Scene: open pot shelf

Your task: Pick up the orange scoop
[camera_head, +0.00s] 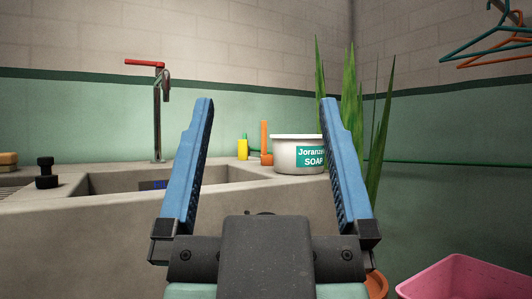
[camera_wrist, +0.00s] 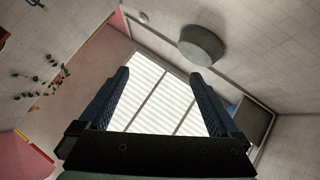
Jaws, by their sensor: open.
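The orange scoop (camera_head: 264,138) stands on the counter at the back of the sink in the head view, handle upright, its lower end small and partly unclear. It is between a yellow bottle and a white soap tub. My gripper (camera_head: 267,100) is open and empty, its two blue fingers pointing up and wide apart. The scoop shows in the gap between the fingers, farther back, and nothing touches it. In the wrist view my gripper (camera_wrist: 160,73) also shows open, and the scoop is not in that view.
The soap tub (camera_head: 298,154) is right of the scoop, the yellow bottle (camera_head: 242,147) left. A red-handled tap (camera_head: 157,110) rises behind the sink (camera_head: 120,181). A tall plant (camera_head: 349,100) and pink bin (camera_head: 455,280) are at right. The wrist view shows a bright slatted window (camera_wrist: 160,95).

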